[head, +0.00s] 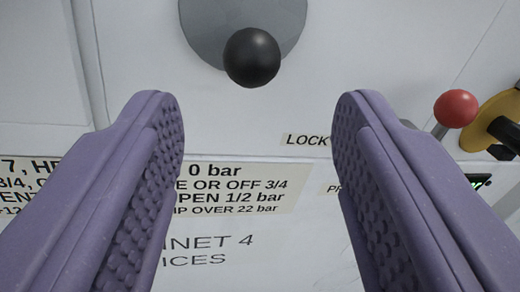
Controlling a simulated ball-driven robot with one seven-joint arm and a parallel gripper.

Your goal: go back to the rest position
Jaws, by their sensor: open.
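My gripper (258,125) shows as two purple fingers with studded inner pads, one on each side of the picture. The fingers are wide apart, and nothing is held between them. Past the fingertips, a black ball knob (252,57) stands in front of a grey round plate (205,22) on a pale panel. The knob lies in line with the gap between the fingers and looks clear of both. I cannot tell how far off it is.
A red ball knob (456,108) and a yellow part with a black handle (498,108) are at the right, beyond the right finger. A label reading LOCK (306,140) and a printed plate (240,188) sit on the panel, partly hidden.

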